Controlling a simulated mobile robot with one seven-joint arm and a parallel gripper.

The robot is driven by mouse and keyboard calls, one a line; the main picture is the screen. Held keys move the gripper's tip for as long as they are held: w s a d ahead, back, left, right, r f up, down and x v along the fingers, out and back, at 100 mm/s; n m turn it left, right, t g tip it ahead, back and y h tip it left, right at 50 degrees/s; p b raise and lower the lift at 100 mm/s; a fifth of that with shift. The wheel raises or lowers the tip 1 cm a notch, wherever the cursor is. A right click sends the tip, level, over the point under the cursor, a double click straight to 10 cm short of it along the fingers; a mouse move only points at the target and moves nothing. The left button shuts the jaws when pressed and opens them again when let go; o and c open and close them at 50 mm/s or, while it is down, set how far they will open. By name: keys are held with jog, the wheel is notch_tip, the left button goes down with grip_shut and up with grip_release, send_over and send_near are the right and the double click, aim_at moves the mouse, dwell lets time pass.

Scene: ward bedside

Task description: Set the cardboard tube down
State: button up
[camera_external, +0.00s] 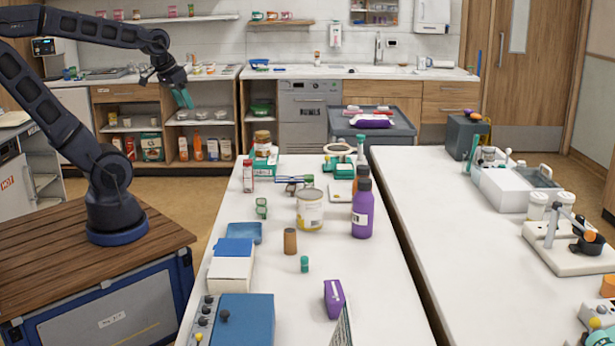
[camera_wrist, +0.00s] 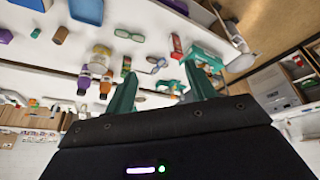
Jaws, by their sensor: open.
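The cardboard tube (camera_external: 290,241) is a short brown cylinder standing upright on the white table (camera_external: 380,285), between the large tin and the small teal-capped item. It also shows in the wrist view (camera_wrist: 61,34), near the upper left. My gripper (camera_external: 184,98) has teal fingers and is up in the air left of the table, well away from the tube. In the wrist view its two fingers (camera_wrist: 162,88) are spread apart with nothing held between them.
A large tin (camera_external: 310,209) and purple bottle (camera_external: 362,214) stand behind the tube. A blue box (camera_external: 244,320) is at the table's front left and a purple carton (camera_external: 334,299) at the front. A second white table (camera_external: 455,225) lies right across a narrow gap.

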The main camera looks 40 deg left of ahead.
jog(key=shift+n+y, duration=0.4)
jog(key=shift+n, duration=0.1)
jog(key=shift+s+a+r, duration=0.3)
jog(key=shift+s+a, duration=0.35)
jog(key=shift+s, duration=0.15)
jog(key=shift+s+a+r, duration=0.25)
jog(key=shift+s+a, duration=0.35)
jog(key=shift+s, duration=0.2)
